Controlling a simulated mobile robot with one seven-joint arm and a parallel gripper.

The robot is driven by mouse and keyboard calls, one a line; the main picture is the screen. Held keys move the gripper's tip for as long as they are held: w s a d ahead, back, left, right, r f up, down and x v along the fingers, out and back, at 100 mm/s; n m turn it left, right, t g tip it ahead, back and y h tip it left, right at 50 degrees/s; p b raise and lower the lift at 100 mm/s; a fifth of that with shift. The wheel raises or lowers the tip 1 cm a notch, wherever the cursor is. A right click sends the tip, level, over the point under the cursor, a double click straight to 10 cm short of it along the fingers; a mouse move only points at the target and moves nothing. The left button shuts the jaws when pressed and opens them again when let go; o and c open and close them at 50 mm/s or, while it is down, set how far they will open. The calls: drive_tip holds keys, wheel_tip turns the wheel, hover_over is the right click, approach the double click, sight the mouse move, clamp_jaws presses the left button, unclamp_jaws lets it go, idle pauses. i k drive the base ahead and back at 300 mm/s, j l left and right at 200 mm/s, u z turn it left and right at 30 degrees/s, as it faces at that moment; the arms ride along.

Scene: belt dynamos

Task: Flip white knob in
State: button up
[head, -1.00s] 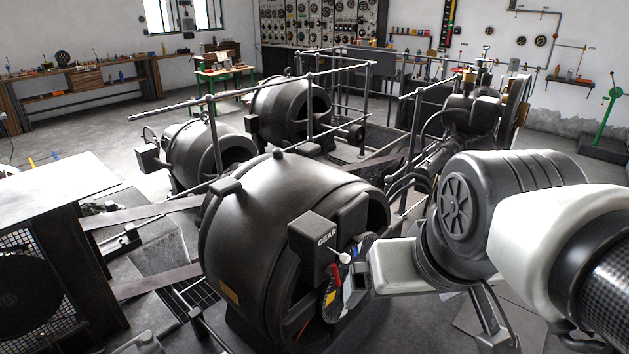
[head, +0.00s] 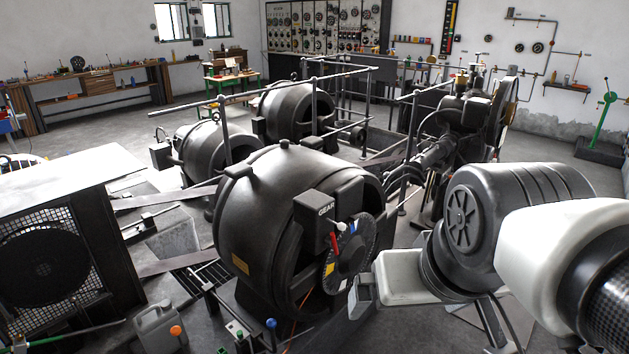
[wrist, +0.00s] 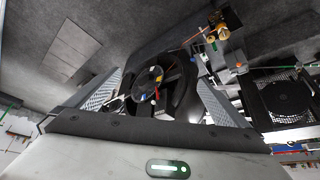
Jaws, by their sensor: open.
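The white knob (head: 340,226) is small and round, on a short lever at the front of the dark box marked GEAR (head: 318,221), on the nearest black dynamo (head: 270,195). A red lever tip is just below it, beside a round dial (head: 348,258). My gripper (head: 361,294) is at the lower right of the dial in the head view, apart from the knob and empty. In the wrist view my gripper (wrist: 160,98) has its two fingers wide apart, with the coloured dial (wrist: 147,83) showing between them.
Pipe railings (head: 315,100) and more dynamos stand behind the nearest one. A mesh-fronted machine (head: 60,255) is at the left. A grey jug (head: 160,327) and a small panel with coloured knobs are low in front.

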sight(341, 226)
drive_tip(key=i+l+z, duration=0.1)
drive_tip(key=i, duration=0.35)
drive_tip(key=i+l+z, duration=0.15)
drive_tip(key=i+l, duration=0.15)
drive_tip(key=i, duration=0.2)
